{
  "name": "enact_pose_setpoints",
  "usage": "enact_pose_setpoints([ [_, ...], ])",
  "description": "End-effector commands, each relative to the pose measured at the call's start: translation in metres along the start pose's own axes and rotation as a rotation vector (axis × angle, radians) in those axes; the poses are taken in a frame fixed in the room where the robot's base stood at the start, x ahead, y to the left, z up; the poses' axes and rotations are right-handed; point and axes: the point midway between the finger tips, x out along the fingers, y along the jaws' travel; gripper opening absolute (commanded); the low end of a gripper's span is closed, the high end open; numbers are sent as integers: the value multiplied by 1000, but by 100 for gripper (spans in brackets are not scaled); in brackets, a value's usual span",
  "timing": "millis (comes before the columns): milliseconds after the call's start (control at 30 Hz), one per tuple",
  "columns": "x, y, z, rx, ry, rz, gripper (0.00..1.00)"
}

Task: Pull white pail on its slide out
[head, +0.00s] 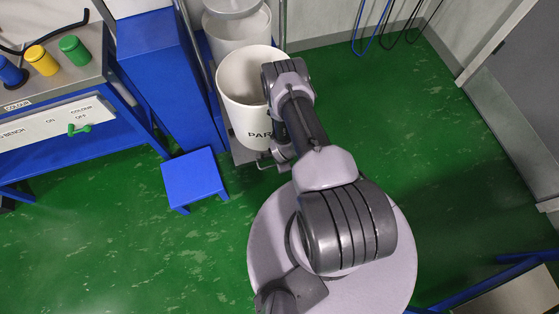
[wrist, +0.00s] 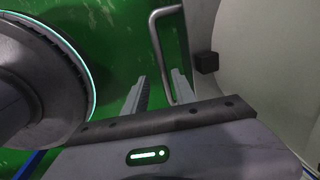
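The white pail (head: 241,88) stands upright on its slide (head: 241,153) beside the blue cabinet, with part of its lettering hidden by my arm. The slide's metal pull handle (head: 261,164) sticks out at the near end. In the wrist view the handle (wrist: 157,40) is a grey bent bar, and the pail's pale curved wall (wrist: 270,60) fills the right side. My gripper (wrist: 160,77) is open, its two fingers apart. The lower part of the bar shows between the fingers; I cannot tell whether they touch it. My arm mostly hides the gripper in the head view.
A second pale container (head: 238,30) stands behind the pail. A low blue step (head: 194,177) is left of the slide. A bench (head: 55,110) with coloured-topped pots is at the far left. Green floor (head: 400,120) is clear to the right.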

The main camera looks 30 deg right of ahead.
Motion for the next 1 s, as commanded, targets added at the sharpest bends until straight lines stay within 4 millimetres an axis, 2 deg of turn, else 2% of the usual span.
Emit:
enact_pose_setpoints([
  [167, -5, -2, 0, -1, 0, -4, 32],
  [267, -22, -3, 0, -1, 0, -4, 32],
  [500, -101, -3, 0, -1, 0, -3, 32],
  [700, -154, -2, 0, -1, 0, -2, 32],
  [833, -171, -1, 0, 0, 0, -1, 32],
  [1000, -175, 0, 0, 0, 0, -1, 32],
])
